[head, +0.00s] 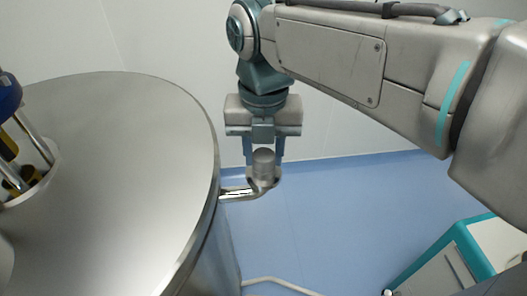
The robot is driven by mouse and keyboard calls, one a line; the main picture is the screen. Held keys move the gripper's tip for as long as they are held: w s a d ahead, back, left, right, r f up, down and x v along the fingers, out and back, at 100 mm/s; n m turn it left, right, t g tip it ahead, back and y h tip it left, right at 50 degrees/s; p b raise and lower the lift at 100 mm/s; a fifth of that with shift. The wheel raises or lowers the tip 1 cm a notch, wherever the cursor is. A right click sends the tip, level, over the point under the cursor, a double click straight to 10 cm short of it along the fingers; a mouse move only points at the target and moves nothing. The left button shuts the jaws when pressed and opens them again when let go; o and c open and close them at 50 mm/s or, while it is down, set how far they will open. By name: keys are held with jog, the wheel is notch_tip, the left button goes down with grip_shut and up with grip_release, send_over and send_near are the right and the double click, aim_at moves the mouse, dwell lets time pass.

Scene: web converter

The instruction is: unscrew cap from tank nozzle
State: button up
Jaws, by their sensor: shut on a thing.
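The tank (125,150) is a large metal cylinder with a flat grey top, filling the left of the head view. Its nozzle (236,193) is a short metal pipe that sticks out from the tank's right side near the top rim. A grey cylindrical cap (263,162) sits upright at the outer end of the nozzle. My gripper (264,160) points straight down over it, with one blue finger on each side, shut on the cap. I cannot tell whether the cap is still seated on the nozzle or slightly raised.
A blue and metal fitting (12,125) rises from an opening in the tank top at the far left. A pale hose or pipe (275,283) runs low beside the tank. A teal and grey unit (455,262) stands at the lower right. Blue floor (330,220) between is clear.

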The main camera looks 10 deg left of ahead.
jog(key=shift+n, duration=0.3)
jog(key=n, duration=0.4)
dwell(0.4)
jog(key=o, duration=1.1)
jog(key=shift+m, duration=1.6)
